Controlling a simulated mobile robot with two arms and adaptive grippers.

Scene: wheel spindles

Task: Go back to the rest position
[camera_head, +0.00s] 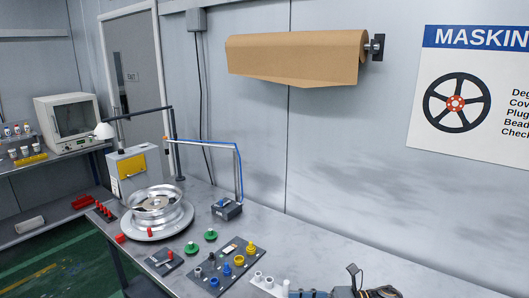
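A dark mechanical part with a thin cable shows at the bottom edge, right of centre, cut off by the frame. On the grey workbench (330,243) a silver wheel rim (158,207) lies flat on a round turntable (148,229). A grey tray (215,277) with blue, yellow and dark plugs sits in front of it.
Two green plugs (211,235) stand by the tray. A small dark box (227,209) stands under a thin post with a blue hose. A brown paper roll (297,56) and a masking poster (472,95) hang on the wall.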

